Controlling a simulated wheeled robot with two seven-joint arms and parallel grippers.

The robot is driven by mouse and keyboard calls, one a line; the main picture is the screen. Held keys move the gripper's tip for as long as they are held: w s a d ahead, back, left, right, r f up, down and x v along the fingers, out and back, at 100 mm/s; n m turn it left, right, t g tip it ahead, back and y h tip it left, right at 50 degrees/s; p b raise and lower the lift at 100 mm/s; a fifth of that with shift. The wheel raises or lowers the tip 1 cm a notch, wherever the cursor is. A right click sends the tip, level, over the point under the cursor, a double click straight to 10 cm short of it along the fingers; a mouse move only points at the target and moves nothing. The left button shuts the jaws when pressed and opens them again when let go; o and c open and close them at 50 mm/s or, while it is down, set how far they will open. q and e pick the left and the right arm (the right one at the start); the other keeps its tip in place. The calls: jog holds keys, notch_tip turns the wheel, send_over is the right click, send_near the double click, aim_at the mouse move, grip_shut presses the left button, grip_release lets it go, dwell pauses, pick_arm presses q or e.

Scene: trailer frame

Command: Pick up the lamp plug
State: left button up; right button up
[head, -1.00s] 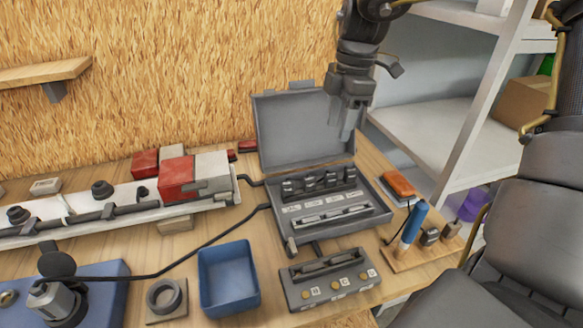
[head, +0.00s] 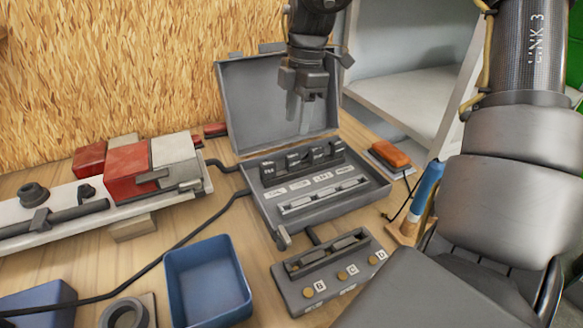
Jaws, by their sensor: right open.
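I cannot make out for sure which piece is the lamp plug. A red and white lamp-like block (head: 128,170) sits on the end of a white rail (head: 60,218) at the left. A short dark cable (head: 222,165) runs from beside it to the open grey case (head: 262,215). The case holds a row of black blocks (head: 302,160) above small labels. My right gripper (head: 298,112) points down, open and empty, in front of the raised case lid (head: 250,110) and above the black blocks. My left gripper is out of view.
A grey box with lettered brass buttons (head: 320,287) stands in front of the case, next to a blue bin (head: 208,283). A long black cable (head: 165,252) crosses the table. My arm fills the right side.

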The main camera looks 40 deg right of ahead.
aim_at(293, 155)
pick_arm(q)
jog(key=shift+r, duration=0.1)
pick_arm(e)
jog(key=shift+a+f, duration=0.2)
jog(key=shift+f, duration=1.2)
jog(key=shift+a+f, duration=0.15)
jog(key=shift+f, duration=1.25)
jog(key=f+p, duration=0.1)
jog(key=f, duration=0.3)
jog(key=shift+a+f, duration=0.2)
jog(key=shift+f, duration=0.35)
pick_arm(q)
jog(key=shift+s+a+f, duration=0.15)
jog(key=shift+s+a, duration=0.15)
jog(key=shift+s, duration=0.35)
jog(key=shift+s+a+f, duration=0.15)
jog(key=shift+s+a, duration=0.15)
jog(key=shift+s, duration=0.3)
pick_arm(e)
grip_shut()
